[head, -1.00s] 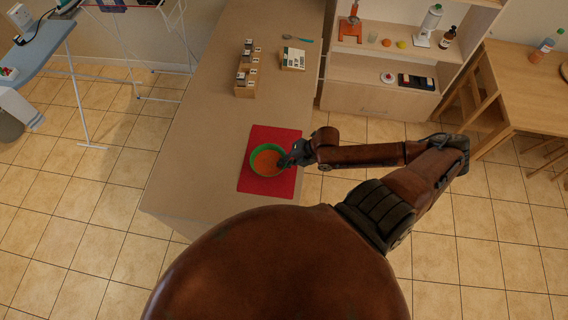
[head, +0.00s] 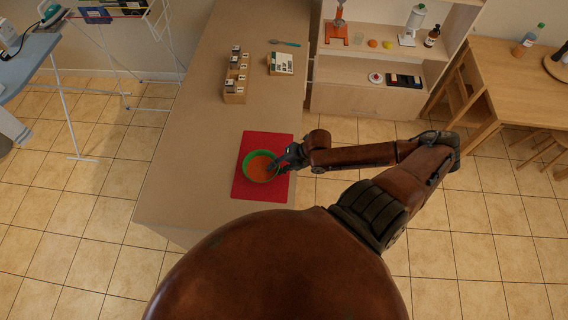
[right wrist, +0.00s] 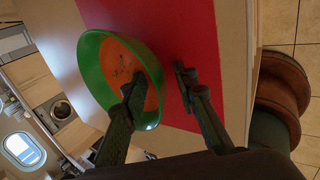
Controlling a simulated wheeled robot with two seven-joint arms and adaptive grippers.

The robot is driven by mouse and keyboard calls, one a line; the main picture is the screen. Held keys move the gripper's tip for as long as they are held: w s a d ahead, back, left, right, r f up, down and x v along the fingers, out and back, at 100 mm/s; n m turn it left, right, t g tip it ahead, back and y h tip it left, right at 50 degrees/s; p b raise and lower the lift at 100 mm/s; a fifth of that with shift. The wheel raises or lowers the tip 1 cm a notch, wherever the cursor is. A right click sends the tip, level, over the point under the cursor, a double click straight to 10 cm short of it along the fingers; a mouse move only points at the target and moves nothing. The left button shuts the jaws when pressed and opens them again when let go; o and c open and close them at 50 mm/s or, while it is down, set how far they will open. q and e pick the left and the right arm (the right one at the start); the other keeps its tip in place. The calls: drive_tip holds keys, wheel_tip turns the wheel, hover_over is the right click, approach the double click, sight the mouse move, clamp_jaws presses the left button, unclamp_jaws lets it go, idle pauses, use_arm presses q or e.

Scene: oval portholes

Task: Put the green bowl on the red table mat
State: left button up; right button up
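The green bowl (head: 247,170) holds something orange and sits on the red table mat (head: 242,189), inside its edges, on the counter. The bowl also shows in the right wrist view (right wrist: 92,62), with the red mat (right wrist: 190,30) under it. My right gripper (head: 279,164) is at the bowl's right side. In the right wrist view my right gripper (right wrist: 160,79) has its fingers apart, one over the bowl's inside and one outside beyond the rim, with the bowl wall between them. A clear gap shows beside the outer finger. My left gripper is not in view.
The long counter (head: 195,150) is bare around the mat. Farther back stand small dark-topped jars in a wooden holder (head: 235,98), a box (head: 281,70) and a spoon (head: 287,43). A shelf unit (head: 350,100) and a wooden table (head: 510,75) stand at the right.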

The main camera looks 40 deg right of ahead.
drive_tip(key=v, duration=1.1)
drive_tip(key=shift+r+p, duration=0.15)
drive_tip(key=shift+p, duration=0.3)
drive_tip(key=shift+s+d, duration=0.1)
drive_tip(key=shift+d, duration=0.05)
